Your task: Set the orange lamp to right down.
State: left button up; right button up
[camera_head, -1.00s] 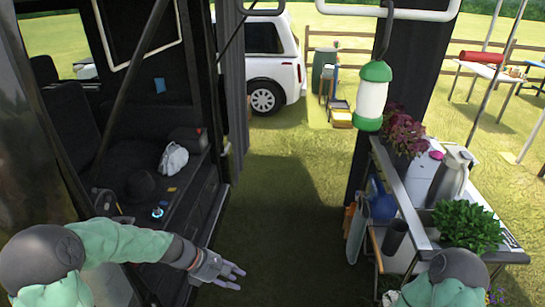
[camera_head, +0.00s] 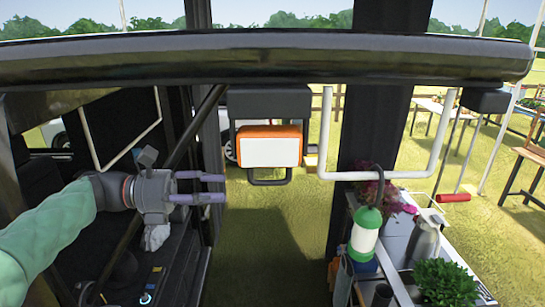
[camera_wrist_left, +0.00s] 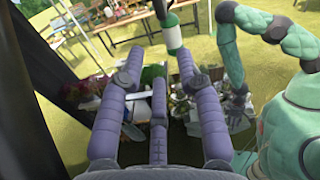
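The orange lamp (camera_head: 270,131) is an orange housing with a white front panel, in the middle of the head view. It hangs under a black mount (camera_head: 270,103) on the dark overhead bar, with a dark handle loop (camera_head: 270,182) below it. My left gripper (camera_head: 222,187) is left of the lamp and a little lower in the picture, pointing right. It is open and empty, apart from the lamp. Its spread fingers fill the left wrist view (camera_wrist_left: 158,75), where the lamp does not show. My right arm shows at the right there; its gripper is too small to read.
A thick dark bar (camera_head: 300,58) crosses the top. A white U-shaped rail (camera_head: 385,175) hangs right of the lamp, with a green-and-white lantern (camera_head: 366,232). A dark post (camera_head: 372,130) stands behind. A plant cart (camera_head: 398,262) is at lower right.

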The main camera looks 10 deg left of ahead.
aim_at(257, 183)
pick_arm(q)
jog(key=d, duration=0.3)
jog(key=w+d+r+p, duration=0.1)
jog(key=d, duration=0.3)
jog(key=w+d+r+p, duration=0.1)
jog(key=d, duration=0.2)
jog(key=shift+d+r, duration=0.15)
jog(key=shift+d, duration=0.15)
grip_shut()
